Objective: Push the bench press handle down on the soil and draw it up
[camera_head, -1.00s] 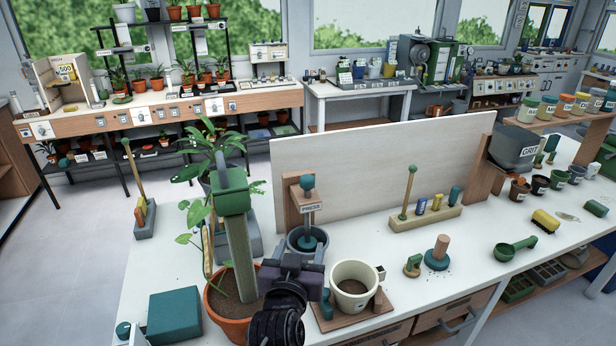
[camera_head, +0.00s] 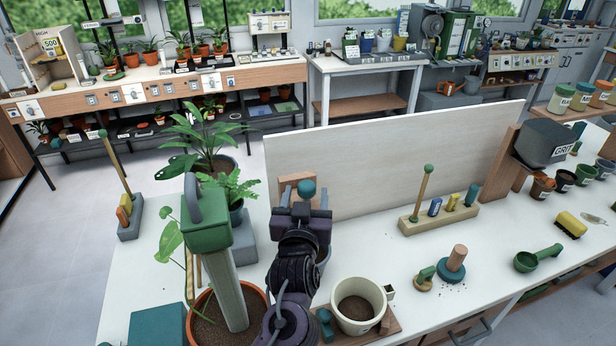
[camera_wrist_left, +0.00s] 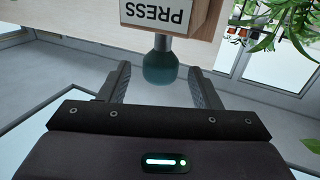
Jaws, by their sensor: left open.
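The press has a wooden head (camera_head: 291,182) and a teal rounded handle knob (camera_head: 307,187) against the pale upright board. In the left wrist view, the PRESS label (camera_wrist_left: 157,13) is upside down and the knob (camera_wrist_left: 160,66) lies between the fingers. My left gripper (camera_head: 304,197) is open, with a finger on each side of the knob; the wrist view also shows the gripper (camera_wrist_left: 159,76) with gaps beside the knob. My left arm hides the press's lower part and most of the blue-grey pot (camera_head: 324,258) under it. The soil in that pot is hidden. My right gripper is out of view.
A cream pot of soil (camera_head: 376,293) stands on a wooden base to the right of my left arm. A large terracotta pot (camera_head: 258,303) and a green-topped post (camera_head: 207,232) stand close on the left. The board (camera_head: 400,155) stands behind. A wooden peg rack (camera_head: 438,218) is to the right.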

